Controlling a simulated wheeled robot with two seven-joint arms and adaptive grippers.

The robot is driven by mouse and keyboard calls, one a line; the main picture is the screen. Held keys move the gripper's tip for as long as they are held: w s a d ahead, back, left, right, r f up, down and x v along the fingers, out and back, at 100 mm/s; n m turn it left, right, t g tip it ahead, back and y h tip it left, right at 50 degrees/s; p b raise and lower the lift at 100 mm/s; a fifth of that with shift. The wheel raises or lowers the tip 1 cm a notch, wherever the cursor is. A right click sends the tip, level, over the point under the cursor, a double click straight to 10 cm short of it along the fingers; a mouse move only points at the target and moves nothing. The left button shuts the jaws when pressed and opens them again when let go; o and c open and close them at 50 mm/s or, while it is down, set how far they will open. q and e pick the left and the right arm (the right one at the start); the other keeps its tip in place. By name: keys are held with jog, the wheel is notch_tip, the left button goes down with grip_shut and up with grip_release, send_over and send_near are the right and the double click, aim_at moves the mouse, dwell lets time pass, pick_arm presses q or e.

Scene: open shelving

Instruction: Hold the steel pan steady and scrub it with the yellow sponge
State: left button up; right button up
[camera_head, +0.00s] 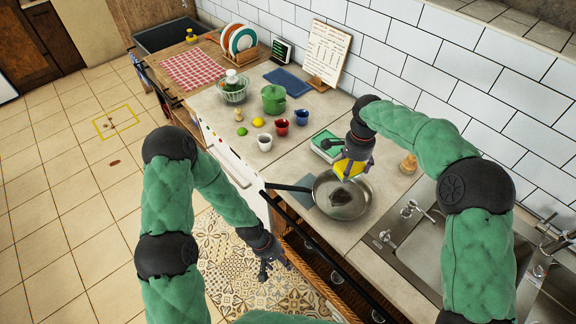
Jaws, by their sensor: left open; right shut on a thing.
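The steel pan (358,205) sits on the counter left of the sink, with a dark patch in its middle. Its dark handle (286,187) points left, past the counter's front edge. My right gripper (353,163) is shut on the yellow sponge (347,170) at the far side of the pan. Whether the sponge touches the pan cannot be told. My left gripper (276,262) is open and empty, low in front of the counter and below the pan handle, apart from the pan.
A green-and-white box (326,146) stands behind the pan. The sink (425,245) lies to the right, with a small wooden-looking object (409,163) behind it. Cups, fruit and a green pot (273,99) stand further left. An open drawer (318,262) juts out near my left gripper.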

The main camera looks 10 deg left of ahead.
pick_arm(q)
jog(key=w+a+r+n+g+y, duration=0.1)
jog(key=w+r+n, duration=0.45)
jog(key=w, duration=0.45)
notch_tip(320, 180, up, 18)
jog(key=f+n+t+y, duration=0.1)
jog(key=n+y, duration=0.2)
jog(key=n, duration=0.5)
send_over(286, 185)
jog(key=shift+m, duration=0.25)
notch_tip(286, 185, down, 11)
jog(key=shift+f, duration=0.2)
grip_shut()
